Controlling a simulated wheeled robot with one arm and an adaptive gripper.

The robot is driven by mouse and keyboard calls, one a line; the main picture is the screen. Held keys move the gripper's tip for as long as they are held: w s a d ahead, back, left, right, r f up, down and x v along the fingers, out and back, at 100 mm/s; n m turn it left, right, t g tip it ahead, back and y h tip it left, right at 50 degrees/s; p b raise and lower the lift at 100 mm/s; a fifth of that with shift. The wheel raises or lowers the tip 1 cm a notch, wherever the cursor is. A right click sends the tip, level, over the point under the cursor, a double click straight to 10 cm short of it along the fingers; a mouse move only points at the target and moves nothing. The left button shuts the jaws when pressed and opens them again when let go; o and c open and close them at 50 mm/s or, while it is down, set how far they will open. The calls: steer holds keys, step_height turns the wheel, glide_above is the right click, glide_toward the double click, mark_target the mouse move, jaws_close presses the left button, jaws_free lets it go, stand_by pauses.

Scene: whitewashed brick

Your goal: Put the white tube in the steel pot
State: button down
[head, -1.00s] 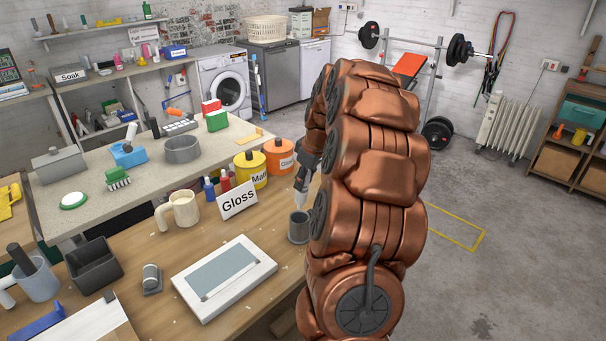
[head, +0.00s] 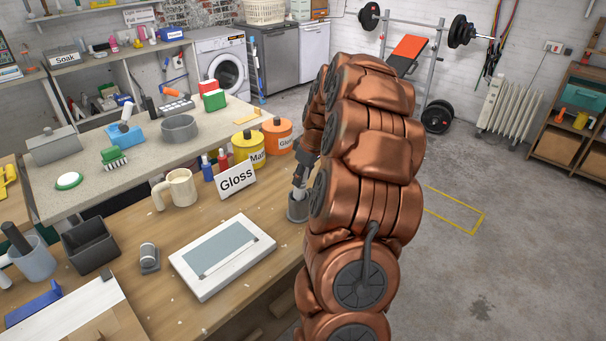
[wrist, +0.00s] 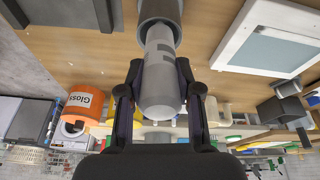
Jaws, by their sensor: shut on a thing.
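The white tube (wrist: 160,75) is held between the fingers of my gripper (wrist: 159,88), which is shut on it. It looks pale grey with a dark mark on its side. The steel pot (wrist: 150,8), a small grey cylinder, is at the top of the wrist view, and the tube's far end overlaps its mouth. In the head view the pot (head: 298,210) stands near the bench's right edge, with my gripper (head: 300,184) right above it. The tube's end appears to be inside the rim, but how deep is hidden.
Yellow (head: 248,148) and orange (head: 277,134) paint cans are behind. Open floor lies to the right.

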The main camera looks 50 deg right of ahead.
steer(key=shift+f, duration=0.15)
steer(key=c, duration=0.7)
jaws_free()
steer(key=v, duration=1.2)
steer(key=s+a+g+y, duration=0.1)
steer(key=s+a, duration=0.1)
steer(key=a, duration=1)
steer(key=s+a+g, duration=0.1)
steer(key=s+a, duration=0.1)
steer(key=a, duration=1.1)
steer(key=s+a+f+g, duration=0.1)
steer(key=s+a+f, duration=0.1)
steer(key=s+a, duration=0.2)
steer(key=s+a+f+m+g, duration=0.1)
steer(key=s+a, duration=0.3)
steer(key=s, duration=0.6)
steer(key=s+a+f+g+h, duration=0.1)
steer(key=s+a+f, duration=0.3)
steer(key=s, duration=0.3)
steer(key=shift+a+m, duration=0.3)
steer(key=shift+m, duration=0.1)
